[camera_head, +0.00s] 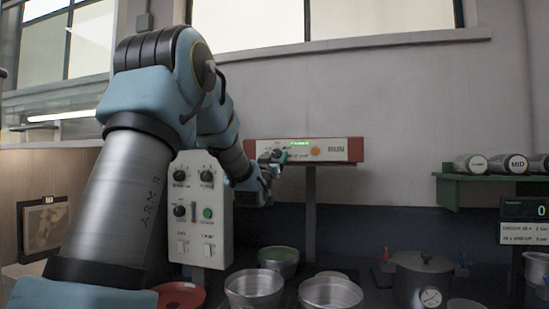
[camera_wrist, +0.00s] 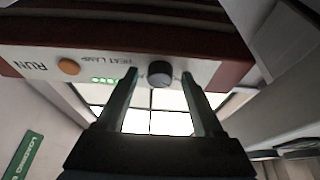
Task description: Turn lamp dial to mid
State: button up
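The heat lamp panel (camera_head: 348,150) is a red and white box on a post in the head view. In the wrist view the panel (camera_wrist: 15,52) appears upside down, with the words HEAT LAMP and RUN. Its dark round dial (camera_wrist: 159,73) sits between the two fingertips of my gripper (camera_wrist: 160,78). The fingers are apart, with a gap showing on each side of the dial. The dial's pointer mark cannot be read. In the head view my gripper (camera_head: 274,160) is at the panel's left end and hides the dial.
An orange button (camera_wrist: 68,67) and lit green lights (camera_wrist: 105,80) are beside the dial. A white control box (camera_head: 200,245) with knobs stands left of the panel. Pans (camera_head: 255,287) and a lidded pot (camera_head: 422,275) are below. A green shelf (camera_head: 475,178) holds labelled canisters at right.

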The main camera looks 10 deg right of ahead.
grip_shut()
dwell(0.3)
jog(key=shift+f+b, duration=0.15)
jog(key=shift+b, duration=0.3)
jog(key=m+b, duration=0.1)
jog(key=m+h+b, duration=0.1)
jog(key=b, duration=0.1)
jog(key=shift+a+f+m+g, duration=0.15)
jog(key=shift+m+g, duration=0.25)
jog(key=m+g+h+b, duration=0.1)
jog(key=m+b, duration=0.2)
jog(key=shift+w+a+m+h, duration=0.1)
jog(key=shift+m+h, duration=0.3)
jog(key=m, duration=0.1)
jog(key=m+g+b, duration=0.1)
jog(key=m, duration=0.1)
jog(key=m+g+h, duration=0.1)
jog(key=shift+w+a+r+m+b, duration=0.1)
jog(key=shift+r+m+b, duration=0.2)
jog(key=shift+r+m, duration=0.1)
jog(key=shift+a+r+m+g, duration=0.1)
jog(key=shift+m+g, duration=0.45)
jog(key=shift+m, duration=0.6)
jog(key=shift+r+m+g, duration=0.1)
jog(key=shift+m+g, duration=0.45)
jog(key=shift+m, duration=0.6)
